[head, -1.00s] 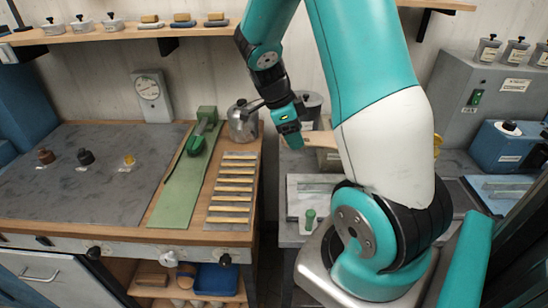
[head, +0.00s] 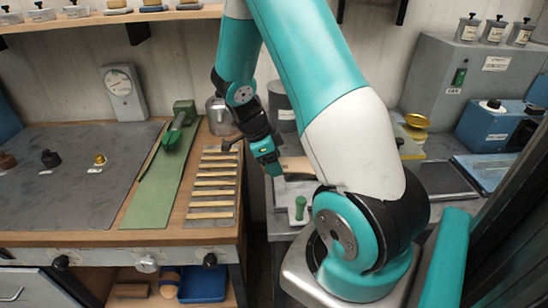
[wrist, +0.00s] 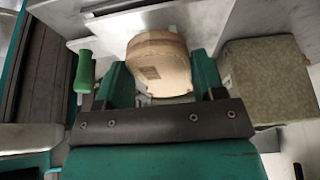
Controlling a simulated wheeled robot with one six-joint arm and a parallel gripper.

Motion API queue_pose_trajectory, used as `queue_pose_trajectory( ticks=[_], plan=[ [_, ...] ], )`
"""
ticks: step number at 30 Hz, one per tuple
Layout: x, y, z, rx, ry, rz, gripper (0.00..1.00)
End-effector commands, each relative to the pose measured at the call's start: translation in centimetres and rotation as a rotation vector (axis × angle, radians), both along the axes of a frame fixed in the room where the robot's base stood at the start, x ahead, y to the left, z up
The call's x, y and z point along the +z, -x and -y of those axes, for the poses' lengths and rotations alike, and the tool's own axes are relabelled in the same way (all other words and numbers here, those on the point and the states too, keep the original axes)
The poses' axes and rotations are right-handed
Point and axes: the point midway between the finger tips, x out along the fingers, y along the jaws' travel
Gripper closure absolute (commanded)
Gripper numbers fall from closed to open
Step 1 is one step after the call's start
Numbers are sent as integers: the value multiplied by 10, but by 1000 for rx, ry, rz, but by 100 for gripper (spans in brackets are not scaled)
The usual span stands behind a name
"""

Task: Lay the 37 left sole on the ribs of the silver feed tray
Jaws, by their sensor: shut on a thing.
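My gripper (head: 272,170) is shut on a tan sole (head: 294,166), which sticks out to its right. In the wrist view the gripper (wrist: 162,84) has its two teal fingers on either side of the sole (wrist: 160,62), which has a small dark mark too blurred to read. A silver tray (head: 287,190) lies below, beside a green upright handle (head: 300,208). My arm hides much of the tray. In the wrist view bare silver metal (wrist: 203,17) shows behind the sole. I cannot make out the ribs or tell whether the sole touches the tray.
A slatted rack (head: 228,156) and a green strip (head: 150,190) lie on the wooden bench to the left. A metal pot (head: 218,117) stands at the bench's back right. A gold-panned scale (head: 417,121) and a blue box (head: 490,130) stand to the right.

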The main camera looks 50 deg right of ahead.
Motion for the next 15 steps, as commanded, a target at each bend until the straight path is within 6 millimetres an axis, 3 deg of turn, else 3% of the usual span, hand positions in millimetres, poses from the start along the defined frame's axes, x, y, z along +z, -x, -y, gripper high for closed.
queue_pose_trajectory(
  ticks=[4, 15],
  plan=[
    [-25, 0, 1, -1, 0, 0, 63],
    [-21, 30, 27, -4, 1, 1, 63]
  ],
)
